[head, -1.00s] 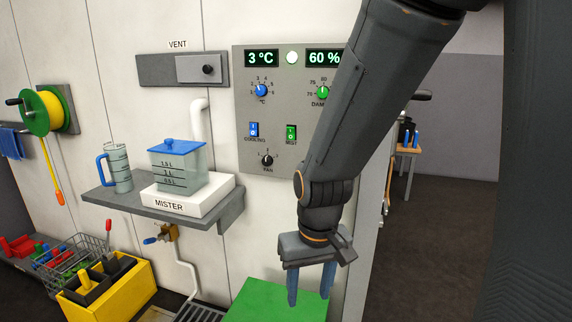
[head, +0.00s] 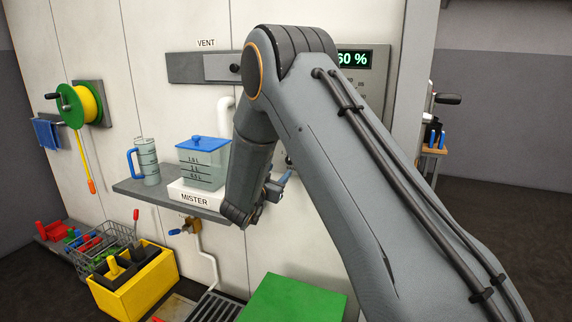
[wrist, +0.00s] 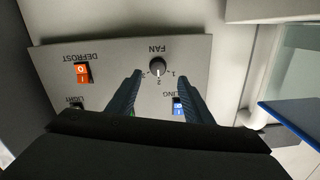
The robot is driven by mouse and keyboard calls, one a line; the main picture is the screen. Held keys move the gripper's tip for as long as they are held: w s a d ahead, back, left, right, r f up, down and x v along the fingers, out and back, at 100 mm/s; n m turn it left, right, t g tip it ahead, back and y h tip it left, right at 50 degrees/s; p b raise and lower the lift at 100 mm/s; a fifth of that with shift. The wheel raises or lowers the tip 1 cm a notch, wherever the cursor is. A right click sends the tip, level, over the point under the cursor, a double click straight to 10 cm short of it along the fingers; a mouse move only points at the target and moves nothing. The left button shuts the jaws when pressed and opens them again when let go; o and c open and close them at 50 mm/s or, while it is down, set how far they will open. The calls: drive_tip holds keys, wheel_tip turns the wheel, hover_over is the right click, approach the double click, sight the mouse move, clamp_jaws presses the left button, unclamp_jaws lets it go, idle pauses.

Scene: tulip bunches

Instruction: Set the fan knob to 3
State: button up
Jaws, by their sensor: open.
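The black fan knob (wrist: 157,66) is on the grey control panel (wrist: 110,55), which appears upside down in the wrist view under the word FAN. Its white mark appears to point at the 2. My gripper (wrist: 160,72) is open, with one blue finger on each side of the knob in that view. Nothing is between the fingers except the view of the knob. I cannot tell how far the tips are from the panel. In the head view my arm covers most of the panel, and my gripper (head: 281,182) shows only partly beside the wrist.
An orange DEFROST switch (wrist: 82,72) and a blue cooling switch (wrist: 178,110) flank the knob. The mister shelf (head: 150,192) holds a jug (head: 147,160) and a blue-lidded tank (head: 203,165). A green box top (head: 290,300) lies below.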

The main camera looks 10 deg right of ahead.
sight(289, 161)
drive_tip(key=shift+h, duration=0.3)
drive_tip(key=shift+p+x, duration=0.65)
drive_tip(key=shift+x, duration=3.3)
drive_tip(key=shift+r, duration=0.1)
drive_tip(key=c, duration=1.1)
